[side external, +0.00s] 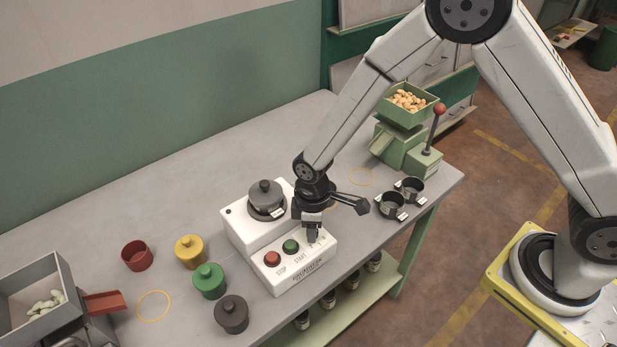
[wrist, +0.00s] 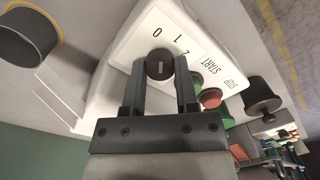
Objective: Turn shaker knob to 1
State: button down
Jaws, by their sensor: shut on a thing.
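The shaker is a white machine (side external: 255,236) on the bench with a dark lidded pot (side external: 265,197) on top. Its sloped panel carries a red STOP button (side external: 272,258) and a green START button (side external: 291,246). My gripper (side external: 313,232) points down over the panel's right end and hides the knob in the side view. In the wrist view the dark round knob (wrist: 160,65) sits between the fingertips of my gripper (wrist: 161,74), which is shut on it. The marks 0, 1 and 2 show beside the knob. A short pale line shows on its face; which mark it meets is unclear.
Red, yellow (side external: 190,251), green (side external: 209,280) and dark (side external: 231,314) containers stand left of the shaker. A grey hopper (side external: 35,290) stands at far left. A green nut hopper (side external: 405,115) with a red-knobbed lever and two black cups (side external: 391,204) are at right.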

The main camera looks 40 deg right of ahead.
jog(key=m, duration=0.3)
jog(key=shift+m, duration=2.3)
jog(key=shift+s, duration=0.1)
jog(key=shift+c, duration=1.8)
grip_release()
jog(key=shift+r, duration=0.1)
jog(key=shift+d+r, duration=0.2)
jog(key=shift+r, duration=3.65)
